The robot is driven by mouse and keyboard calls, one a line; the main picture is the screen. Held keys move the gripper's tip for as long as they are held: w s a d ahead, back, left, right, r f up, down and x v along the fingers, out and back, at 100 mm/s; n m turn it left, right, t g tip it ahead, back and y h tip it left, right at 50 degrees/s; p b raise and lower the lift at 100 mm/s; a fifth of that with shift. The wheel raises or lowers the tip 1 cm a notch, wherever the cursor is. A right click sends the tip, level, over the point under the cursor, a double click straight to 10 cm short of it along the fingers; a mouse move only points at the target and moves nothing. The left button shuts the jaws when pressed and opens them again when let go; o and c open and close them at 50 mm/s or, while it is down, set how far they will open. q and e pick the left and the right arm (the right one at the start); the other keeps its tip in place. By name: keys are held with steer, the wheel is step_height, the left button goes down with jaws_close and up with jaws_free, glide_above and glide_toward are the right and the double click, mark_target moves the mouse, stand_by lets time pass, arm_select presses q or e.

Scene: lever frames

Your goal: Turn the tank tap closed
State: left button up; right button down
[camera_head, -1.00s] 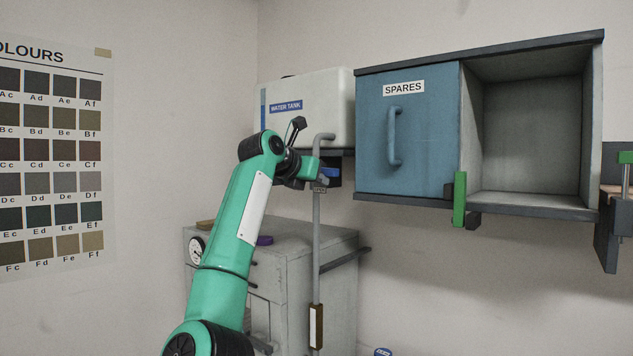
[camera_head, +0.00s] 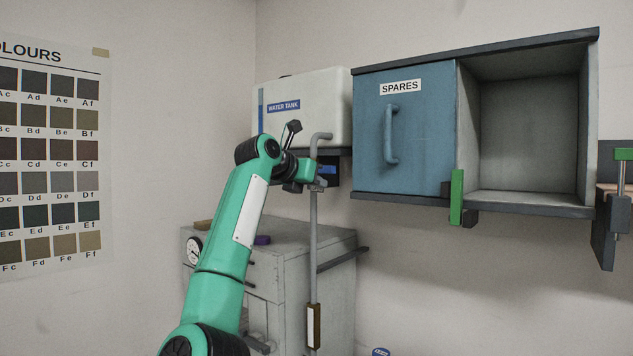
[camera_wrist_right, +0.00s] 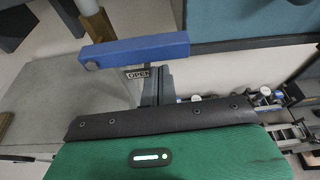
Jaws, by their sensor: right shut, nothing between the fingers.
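The white water tank (camera_head: 310,112) stands on a shelf at the back, with a grey pipe bending down in front of it. The tap shows as a blue bar handle (camera_wrist_right: 135,50) in the wrist view, with a small OPEN label just below it. In the head view a bit of blue handle (camera_head: 328,169) shows behind my right gripper (camera_head: 318,175). That gripper is shut and empty, close to the handle; in the wrist view its fingertips (camera_wrist_right: 158,85) are just below the bar. I cannot tell whether they touch it. My left gripper is not in view.
A blue SPARES door (camera_head: 405,145) and an open empty cabinet bay (camera_head: 530,130) are on the wall to the right. A grey cabinet (camera_head: 300,260) stands below the tank. A colour chart (camera_head: 50,160) hangs at left.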

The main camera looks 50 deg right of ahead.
steer(key=a+b, duration=0.4)
steer(key=a, duration=0.5)
steer(key=shift+s+a+r, duration=0.15)
steer(key=shift+s+r, duration=0.1)
steer(key=shift+r, duration=0.05)
steer(key=shift+a, duration=0.1)
